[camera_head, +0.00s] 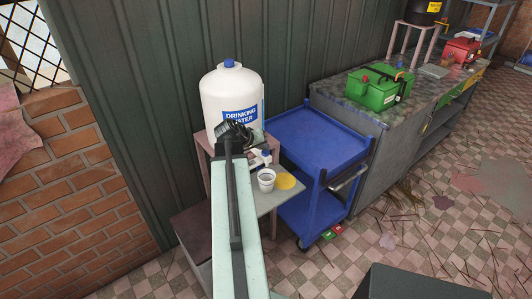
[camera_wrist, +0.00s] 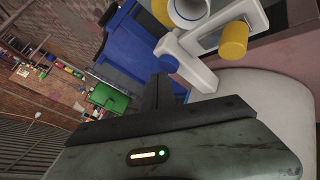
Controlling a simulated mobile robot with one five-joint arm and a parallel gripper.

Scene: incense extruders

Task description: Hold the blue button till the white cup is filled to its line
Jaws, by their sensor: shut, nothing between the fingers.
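The white cup (camera_head: 266,181) stands on a small grey table below the water jug. The blue button (camera_wrist: 168,64) is on that white body. My gripper (camera_head: 240,137) is shut and empty in front of the jug. In the wrist view the fingertips (camera_wrist: 159,78) are right beside the blue button; I cannot tell whether they touch it. The water level and the cup's line cannot be made out.
The white drinking water jug (camera_head: 228,95) stands behind my gripper. A yellow disc (camera_head: 287,181) lies right of the cup. A blue cart (camera_head: 318,140) stands to the right, then a long bench with a green box (camera_head: 380,90). A brick wall is at left.

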